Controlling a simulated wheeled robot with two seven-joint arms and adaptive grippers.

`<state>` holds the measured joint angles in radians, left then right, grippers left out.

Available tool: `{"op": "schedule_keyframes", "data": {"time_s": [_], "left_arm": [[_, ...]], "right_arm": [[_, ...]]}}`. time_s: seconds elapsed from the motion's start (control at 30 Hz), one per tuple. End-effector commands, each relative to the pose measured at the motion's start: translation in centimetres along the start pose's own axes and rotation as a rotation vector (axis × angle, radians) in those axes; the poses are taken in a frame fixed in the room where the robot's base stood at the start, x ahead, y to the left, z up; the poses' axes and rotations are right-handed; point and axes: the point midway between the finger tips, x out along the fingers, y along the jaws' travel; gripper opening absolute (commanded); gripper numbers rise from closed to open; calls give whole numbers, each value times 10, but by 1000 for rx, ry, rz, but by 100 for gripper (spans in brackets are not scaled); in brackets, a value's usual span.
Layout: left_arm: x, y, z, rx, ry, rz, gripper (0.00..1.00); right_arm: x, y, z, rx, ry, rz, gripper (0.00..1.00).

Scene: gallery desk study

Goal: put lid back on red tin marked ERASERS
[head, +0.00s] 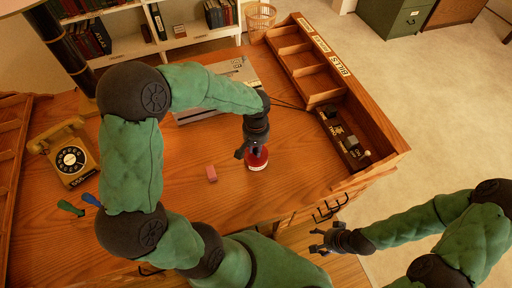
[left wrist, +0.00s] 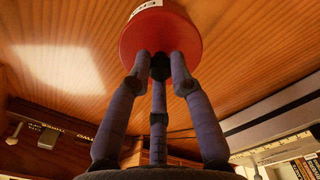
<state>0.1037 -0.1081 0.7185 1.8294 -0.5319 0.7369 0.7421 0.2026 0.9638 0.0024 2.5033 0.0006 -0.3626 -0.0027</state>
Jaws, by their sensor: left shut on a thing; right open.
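The red tin (head: 257,166) with a white label stands on the wooden desk, and it also shows in the left wrist view (left wrist: 186,20) with the letters "ER" readable. My left gripper (head: 252,150) is directly above the tin, its fingers shut around a dark knob (left wrist: 160,66) at the middle of the tin's red top, which I take for the lid. The fingers hide part of it, and I cannot tell whether lid and tin are fully seated together. My right gripper (head: 322,241) is open and empty, off the desk's front edge at the lower right.
A yellow telephone (head: 67,155) and green and blue small items (head: 71,208) are at the left. A dark stand (head: 343,138) and a compartment rack (head: 305,67) line the right side.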

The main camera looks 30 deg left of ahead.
Motion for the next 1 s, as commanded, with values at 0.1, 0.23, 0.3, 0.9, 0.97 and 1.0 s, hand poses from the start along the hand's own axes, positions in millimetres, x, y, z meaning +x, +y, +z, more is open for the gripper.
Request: {"op": "schedule_keyframes", "data": {"time_s": [0.1,0.23,0.3,0.9,0.97,1.0], "left_arm": [[0,0,0,0,0,0,0],[0,0,0,0,0,0,36],[0,0,0,0,0,0,49],[0,0,0,0,0,0,73],[0,0,0,0,0,0,73],[-1,0,0,0,0,0,73]], "right_arm": [[0,0,0,0,0,0,69],[0,0,0,0,0,0,69],[0,0,0,0,0,0,69],[0,0,0,0,0,0,69],[0,0,0,0,0,0,69],[-1,0,0,0,0,0,69]]}}
